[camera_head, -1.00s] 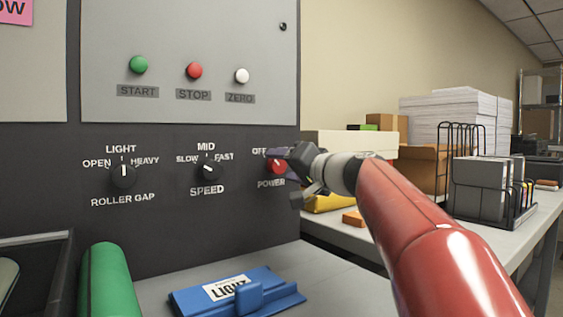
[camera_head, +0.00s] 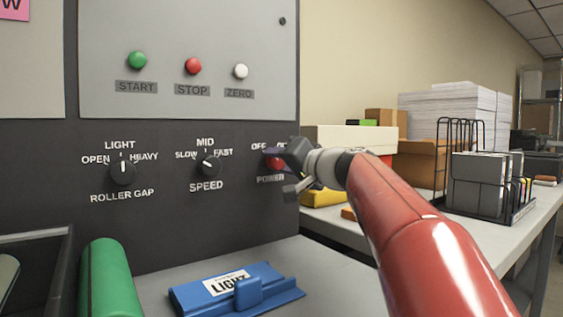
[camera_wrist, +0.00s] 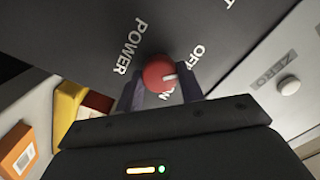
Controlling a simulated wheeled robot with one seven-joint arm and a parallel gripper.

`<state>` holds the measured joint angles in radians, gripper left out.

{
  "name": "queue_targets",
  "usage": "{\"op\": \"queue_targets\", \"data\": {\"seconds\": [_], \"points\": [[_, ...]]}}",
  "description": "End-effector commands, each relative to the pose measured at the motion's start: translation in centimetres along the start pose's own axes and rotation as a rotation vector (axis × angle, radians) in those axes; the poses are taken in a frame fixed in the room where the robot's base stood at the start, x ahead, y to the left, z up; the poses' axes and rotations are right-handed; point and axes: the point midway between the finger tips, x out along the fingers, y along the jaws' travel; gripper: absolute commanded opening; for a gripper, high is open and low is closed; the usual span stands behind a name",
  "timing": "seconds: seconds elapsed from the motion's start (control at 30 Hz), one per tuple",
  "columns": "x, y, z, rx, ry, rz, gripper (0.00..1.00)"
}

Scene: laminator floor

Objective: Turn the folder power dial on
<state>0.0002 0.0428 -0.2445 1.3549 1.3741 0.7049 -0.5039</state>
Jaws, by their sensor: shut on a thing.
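The folder power dial is a red knob (camera_head: 273,161) on the dark panel, at the panel's right end in the head view, with POWER below it and OFF above. It also shows in the wrist view as a red dial (camera_wrist: 159,74) with a pale pointer mark, between the words OFF and POWER. The mark points toward the lower edge of the OFF lettering, near a partly hidden ON label. My gripper (camera_head: 280,163) is at the dial. In the wrist view its two dark fingers (camera_wrist: 160,90) stand on either side of the knob, shut on it.
Left of the dial are the speed knob (camera_head: 207,165) and roller gap knob (camera_head: 123,171). Start, stop and zero buttons (camera_head: 240,71) sit above. A blue LIGHT block (camera_head: 270,283) lies on the grey surface below. A table with boxes and a wire rack (camera_head: 485,185) stands right.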

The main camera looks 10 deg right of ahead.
Motion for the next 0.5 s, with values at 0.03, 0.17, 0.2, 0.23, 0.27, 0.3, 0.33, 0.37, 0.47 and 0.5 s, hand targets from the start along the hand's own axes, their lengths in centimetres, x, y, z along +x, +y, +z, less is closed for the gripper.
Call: {"op": "queue_targets", "data": {"seconds": [0.03,0.17,0.2,0.23,0.27,0.3,0.33,0.37,0.47,0.5], "points": [[-0.01,0.05,0.01,0.01,0.0,0.0,0.15],[-0.01,0.1,0.03,0.055,0.002,-0.001,0.15],[-0.01,0.11,0.05,0.076,0.003,-0.002,0.15],[0.0,0.11,0.07,0.093,0.003,-0.003,0.15],[0.0,0.12,0.08,0.113,0.004,-0.004,0.15],[0.01,0.13,0.1,0.141,0.005,-0.005,0.15],[0.01,0.13,0.11,0.163,0.005,-0.006,0.15],[0.01,0.14,0.12,0.188,0.006,-0.007,0.15],[-0.01,0.2,0.1,0.277,0.01,-0.009,0.15],[-0.02,0.22,0.09,0.314,0.012,-0.01,0.15]]}}
